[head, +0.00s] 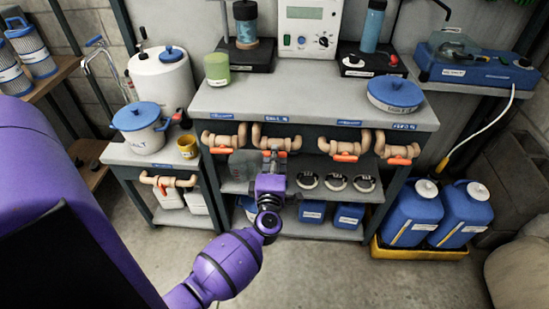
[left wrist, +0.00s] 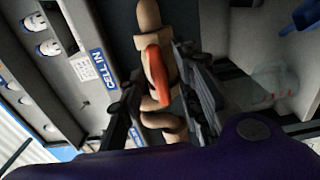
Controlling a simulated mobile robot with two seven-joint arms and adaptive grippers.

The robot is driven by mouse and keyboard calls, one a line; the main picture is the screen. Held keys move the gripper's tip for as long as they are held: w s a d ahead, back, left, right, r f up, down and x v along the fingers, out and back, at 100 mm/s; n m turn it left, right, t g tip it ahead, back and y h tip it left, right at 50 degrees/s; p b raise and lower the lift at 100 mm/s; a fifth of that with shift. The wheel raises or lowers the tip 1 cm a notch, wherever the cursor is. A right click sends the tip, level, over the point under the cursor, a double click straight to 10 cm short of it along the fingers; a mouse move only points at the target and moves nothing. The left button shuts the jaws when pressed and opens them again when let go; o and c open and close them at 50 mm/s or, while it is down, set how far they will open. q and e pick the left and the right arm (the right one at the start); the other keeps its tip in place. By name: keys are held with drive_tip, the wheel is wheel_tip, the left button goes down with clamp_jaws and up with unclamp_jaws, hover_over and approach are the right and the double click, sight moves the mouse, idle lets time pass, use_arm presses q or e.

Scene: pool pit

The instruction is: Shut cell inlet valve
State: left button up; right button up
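The cell inlet valve is a tan pipe fitting (head: 287,143) with an orange lever under the front edge of the grey bench, below a blue label (head: 276,119). In the left wrist view the label (left wrist: 95,70) reads "CELL IN". The orange lever (left wrist: 158,74) lies roughly along the pipe there. My left gripper (head: 272,160) is at this valve. In the left wrist view its fingers (left wrist: 163,105) are apart, one on each side of the lever. A gap shows on the left finger's side; contact on the right side is unclear. My right gripper is out of view.
Similar orange-lever valves sit close by at left (head: 222,141) and right (head: 345,150), with another on the lower left stand (head: 168,182). Black round items (head: 336,183) sit on the shelf below. Blue jugs (head: 412,215) stand at right. The floor in front is clear.

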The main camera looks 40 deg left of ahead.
use_arm(q)
clamp_jaws()
